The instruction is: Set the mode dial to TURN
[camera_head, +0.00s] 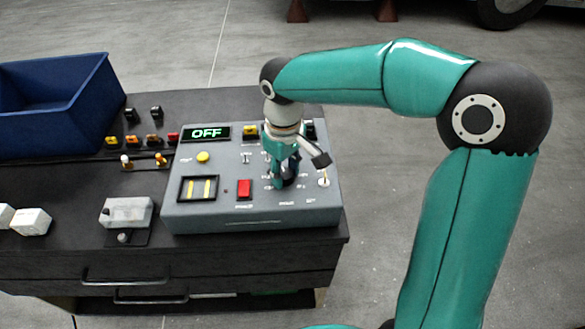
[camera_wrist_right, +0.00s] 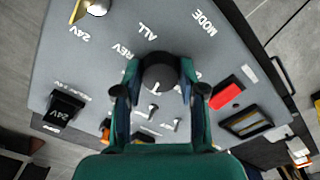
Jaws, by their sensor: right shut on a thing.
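The mode dial (camera_wrist_right: 158,72) is a round dark knob on the grey control panel (camera_head: 262,215). Its white pointer mark shows in the wrist view on the side towards my gripper. MODE, ALL and REV are printed around it; I cannot make out TURN. My right gripper (camera_head: 284,180) points down at the panel and is shut on the dial, one finger on each side, as the wrist view also shows (camera_wrist_right: 158,70). In the head view the gripper mostly hides the dial. The panel's display (camera_head: 206,133) reads OFF in green. My left gripper is out of view.
A red switch (camera_head: 244,188), a yellow button (camera_head: 203,157) and a window with two yellow bars (camera_head: 199,188) share the panel. A small key-like knob (camera_head: 323,181) is close right of the gripper. A blue bin (camera_head: 50,125) stands at the bench's back left.

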